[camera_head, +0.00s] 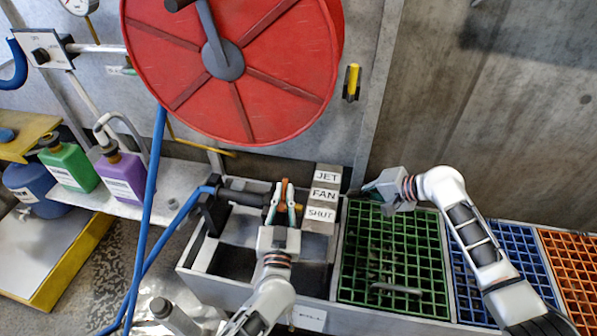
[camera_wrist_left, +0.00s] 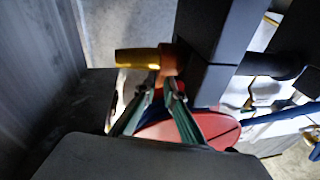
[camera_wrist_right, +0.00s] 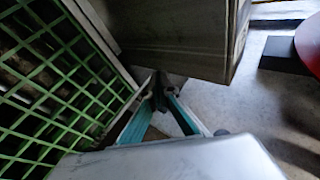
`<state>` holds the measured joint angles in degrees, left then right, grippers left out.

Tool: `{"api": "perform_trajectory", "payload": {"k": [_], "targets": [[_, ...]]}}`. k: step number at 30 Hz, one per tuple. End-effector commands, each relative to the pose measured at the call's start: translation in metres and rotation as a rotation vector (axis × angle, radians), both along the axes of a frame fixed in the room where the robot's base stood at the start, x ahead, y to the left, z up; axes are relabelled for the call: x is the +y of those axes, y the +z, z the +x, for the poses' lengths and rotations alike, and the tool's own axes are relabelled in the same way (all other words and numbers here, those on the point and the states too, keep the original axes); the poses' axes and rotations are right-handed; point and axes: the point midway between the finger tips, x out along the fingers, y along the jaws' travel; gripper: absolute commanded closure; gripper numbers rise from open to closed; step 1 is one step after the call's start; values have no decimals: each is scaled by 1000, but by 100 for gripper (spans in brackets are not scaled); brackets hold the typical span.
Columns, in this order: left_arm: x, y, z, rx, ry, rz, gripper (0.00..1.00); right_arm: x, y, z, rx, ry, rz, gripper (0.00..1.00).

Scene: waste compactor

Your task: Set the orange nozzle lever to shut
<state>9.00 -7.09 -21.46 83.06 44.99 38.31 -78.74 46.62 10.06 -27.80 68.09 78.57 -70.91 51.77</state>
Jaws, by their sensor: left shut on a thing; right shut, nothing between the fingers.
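The orange nozzle lever (camera_head: 284,188) shows between the fingers of my left gripper (camera_head: 281,203) in the head view. It stands left of the labels JET (camera_head: 327,175), FAN (camera_head: 324,195) and SHUT (camera_head: 320,214), roughly level with FAN. In the left wrist view the orange lever (camera_wrist_left: 168,64) with a brass-coloured part (camera_wrist_left: 137,58) is at the fingertips of my left gripper (camera_wrist_left: 160,88), which is shut on it. The dark nozzle body (camera_head: 243,197) lies to its left on the blue hose. My right gripper (camera_head: 374,189) is shut and empty, right of the labels.
A red hose reel (camera_head: 180,84) hangs above. A green grid crate (camera_head: 375,255) lies under my right gripper, with blue (camera_head: 505,262) and orange (camera_head: 572,255) grids farther right. Bottles stand on the left shelf. The grey sink rim (camera_head: 225,284) is in front.

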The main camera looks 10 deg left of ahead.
Motion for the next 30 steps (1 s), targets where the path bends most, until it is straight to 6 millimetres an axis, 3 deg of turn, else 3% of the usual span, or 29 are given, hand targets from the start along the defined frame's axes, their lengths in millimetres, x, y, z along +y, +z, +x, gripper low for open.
{"api": "perform_trajectory", "payload": {"k": [1,6,17,30], "targets": [[1,-2,-1,4,1,-1,100,-4,15,14,20,-7,5,100],[1,-2,-1,4,1,-1,100,-13,53,40,95,-26,29,100],[1,-2,-1,4,1,-1,100,-29,118,74,187,-64,68,100],[1,-2,0,4,2,-1,100,77,156,-5,-251,625,-236,100]]}}
